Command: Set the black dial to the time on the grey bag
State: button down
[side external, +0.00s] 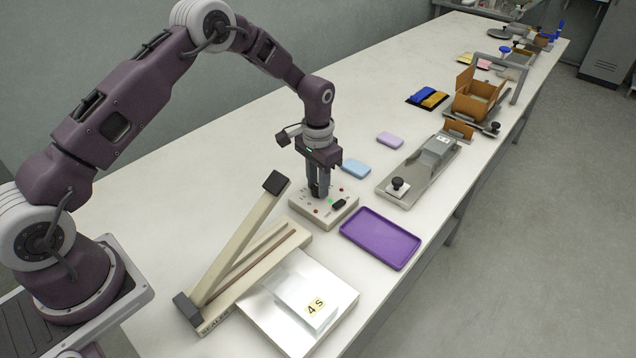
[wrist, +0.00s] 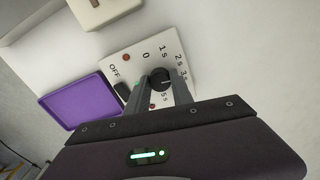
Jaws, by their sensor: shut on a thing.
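The black dial (wrist: 161,80) sits on a pale control box (side external: 325,207), ringed by printed times; 0, 1s, 2s, 3s and 5s are readable in the wrist view. My right finger covers the place between 3s and 5s. I cannot tell for sure where the dial's pointer stands. My gripper (side external: 318,192) points down over the box, its fingers shut on the dial from both sides. The grey bag (side external: 295,290) lies on the sealer's metal plate at the front, with a yellow label (side external: 315,306) reading 4 S.
The sealer (side external: 262,262), its long arm raised, stands left of the box. A black switch (wrist: 122,91) beside OFF sits near the dial. A purple tray (side external: 381,238) lies right of the box.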

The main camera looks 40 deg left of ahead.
jog(key=m, duration=0.5)
jog(key=shift+w, duration=0.1)
jog(key=shift+m, duration=2.4)
jog(key=c, duration=1.1)
grip_release()
